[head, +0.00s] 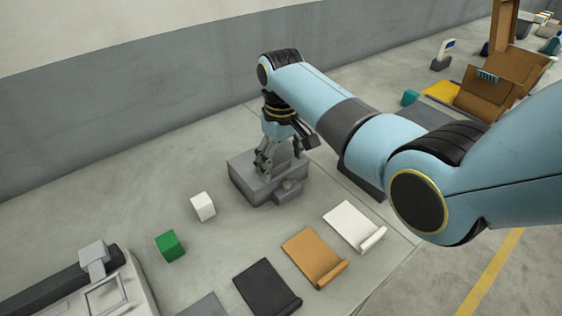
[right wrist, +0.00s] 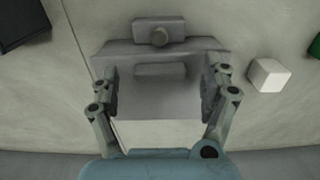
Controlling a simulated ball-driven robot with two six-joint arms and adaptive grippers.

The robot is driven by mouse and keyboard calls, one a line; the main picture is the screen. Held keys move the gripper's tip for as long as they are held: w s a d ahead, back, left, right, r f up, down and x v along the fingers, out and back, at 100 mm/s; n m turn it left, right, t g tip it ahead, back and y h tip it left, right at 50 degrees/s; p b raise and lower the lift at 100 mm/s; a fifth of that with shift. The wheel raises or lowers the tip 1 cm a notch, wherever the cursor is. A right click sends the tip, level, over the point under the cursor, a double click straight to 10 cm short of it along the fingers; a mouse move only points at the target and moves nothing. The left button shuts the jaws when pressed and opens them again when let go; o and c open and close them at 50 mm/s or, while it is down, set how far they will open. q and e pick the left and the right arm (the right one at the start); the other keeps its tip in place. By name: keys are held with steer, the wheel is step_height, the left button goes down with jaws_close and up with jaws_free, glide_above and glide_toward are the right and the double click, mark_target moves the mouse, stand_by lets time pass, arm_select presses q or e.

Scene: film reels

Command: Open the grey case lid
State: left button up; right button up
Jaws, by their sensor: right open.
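The grey case (head: 247,190) stands on the pale table in the head view, with a small block and round knob on its front side. In the right wrist view the case (right wrist: 160,103) lies below my right gripper, its lid looking shut, with a raised bar (right wrist: 160,70) on top and the knob (right wrist: 158,36) beyond. My right gripper (head: 264,168) points down over the case in the head view. It is open, with one finger at each side of the lid in the right wrist view (right wrist: 160,88). Contact cannot be told. My left gripper is not in view.
A white cube (head: 203,206) and a green cube (head: 170,246) stand left of the case. White (head: 353,226), orange (head: 314,257) and black (head: 267,288) flat pieces lie in front. A grey device (head: 105,290) is at lower left. A wall rises behind.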

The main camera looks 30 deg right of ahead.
steer(key=shift+f, duration=0.5)
steer(key=shift+c, duration=0.2)
steer(key=c, duration=0.5)
jaws_close()
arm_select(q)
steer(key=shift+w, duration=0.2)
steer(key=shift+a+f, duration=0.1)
arm_select(e)
steer(key=shift+w, duration=0.1)
